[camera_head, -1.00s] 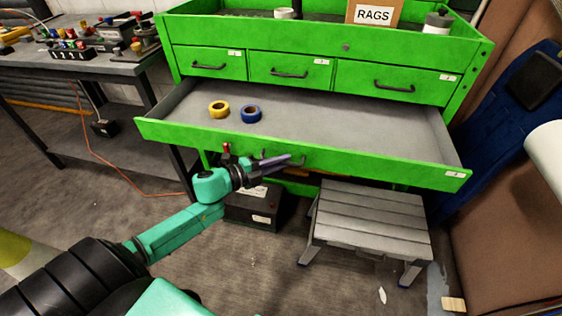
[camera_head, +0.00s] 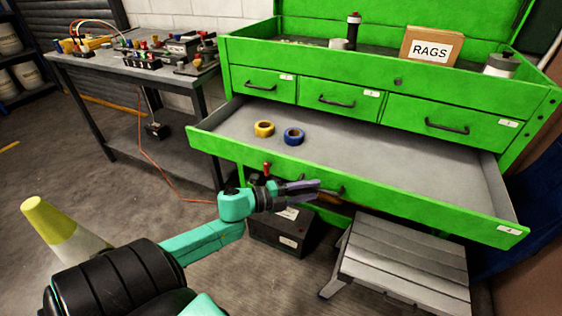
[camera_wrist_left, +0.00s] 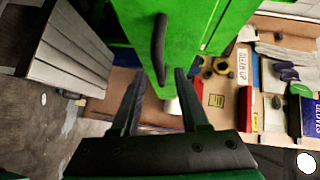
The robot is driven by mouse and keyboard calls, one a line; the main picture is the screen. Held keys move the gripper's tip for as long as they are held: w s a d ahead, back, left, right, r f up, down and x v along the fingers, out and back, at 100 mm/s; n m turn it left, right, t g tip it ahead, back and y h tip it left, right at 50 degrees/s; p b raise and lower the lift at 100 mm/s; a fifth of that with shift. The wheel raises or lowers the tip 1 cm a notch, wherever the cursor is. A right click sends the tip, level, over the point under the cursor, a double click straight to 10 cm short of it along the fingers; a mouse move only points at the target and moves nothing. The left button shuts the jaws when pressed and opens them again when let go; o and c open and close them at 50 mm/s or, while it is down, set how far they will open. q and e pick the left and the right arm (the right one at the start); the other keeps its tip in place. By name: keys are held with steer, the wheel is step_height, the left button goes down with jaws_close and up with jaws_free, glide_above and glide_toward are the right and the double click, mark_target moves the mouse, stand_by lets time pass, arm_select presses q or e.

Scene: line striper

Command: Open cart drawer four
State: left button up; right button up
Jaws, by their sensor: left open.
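The green cart's wide drawer (camera_head: 400,160) below the row of small drawers stands pulled out, showing its grey floor. A yellow tape roll (camera_head: 264,128) and a blue tape roll (camera_head: 293,136) lie inside it. My left gripper (camera_head: 318,189) is open just in front of this drawer's green front. In the left wrist view, the dark bar handle (camera_wrist_left: 160,45) lies just ahead of and between the spread fingertips (camera_wrist_left: 158,72). The fingers do not look closed on it. My right gripper is not in view.
Three small drawers above, such as the middle one (camera_head: 340,96), are shut. A grey step stool (camera_head: 405,265) and a dark box (camera_head: 282,235) stand on the floor below the open drawer. A workbench (camera_head: 125,70) stands left. A RAGS box (camera_head: 430,47) sits on the cart top.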

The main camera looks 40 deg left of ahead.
arm_select(q)
steer(key=v, duration=1.1)
steer(key=shift+s+a+p, duration=0.15)
steer(key=shift+s+p, duration=0.1)
steer(key=shift+p, duration=0.2)
steer(key=s+a+f+n+g+y+p, duration=0.1)
steer(key=s+a+f+n+y+p, duration=0.15)
steer(key=f+n, duration=0.4)
steer(key=s+a+f+n+g+y+p, duration=0.1)
steer(key=s+a+f+n+g+y, duration=0.2)
steer(key=f, duration=0.7)
steer(key=s+a+f+n+y+p, duration=0.25)
steer(key=f+n+y, duration=0.2)
steer(key=f, duration=0.35)
steer(key=s+d+f+n+g+p, duration=0.1)
steer(key=s+d+f+n+g, duration=0.2)
steer(key=s+d+f, duration=0.4)
steer(key=s+d+f+n+g+h+p, duration=0.1)
steer(key=s+d+f+n+g, duration=0.2)
steer(key=s, duration=0.9)
steer(key=d+f+g, duration=0.3)
steer(key=d+f, duration=0.1)
steer(key=shift+s+f+h, duration=0.3)
steer(key=shift+s, duration=0.1)
